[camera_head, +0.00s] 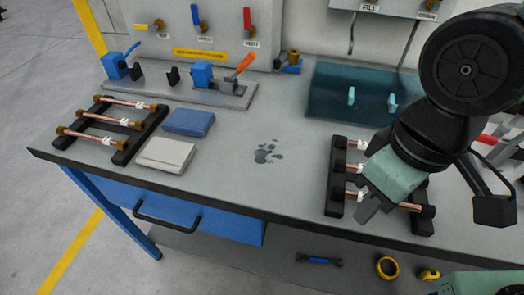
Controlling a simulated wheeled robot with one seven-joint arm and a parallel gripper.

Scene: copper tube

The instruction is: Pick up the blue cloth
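The blue cloth (189,122) lies folded flat on the grey workbench (235,185), left of centre, just behind a folded white cloth (166,154). My gripper (366,208) is at the right, above or in front of the right tube rack, well away from the blue cloth. Its dark fingers point down and to the left. I cannot tell how far apart the fingers are, and no cloth shows at them.
A rack with copper tubes (112,122) stands left of the cloths. A clamp fixture (200,90) is behind them. A dark wet patch (267,152) lies mid-bench. My arm partly hides the right tube rack (337,180). The bench between the patch and that rack is clear.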

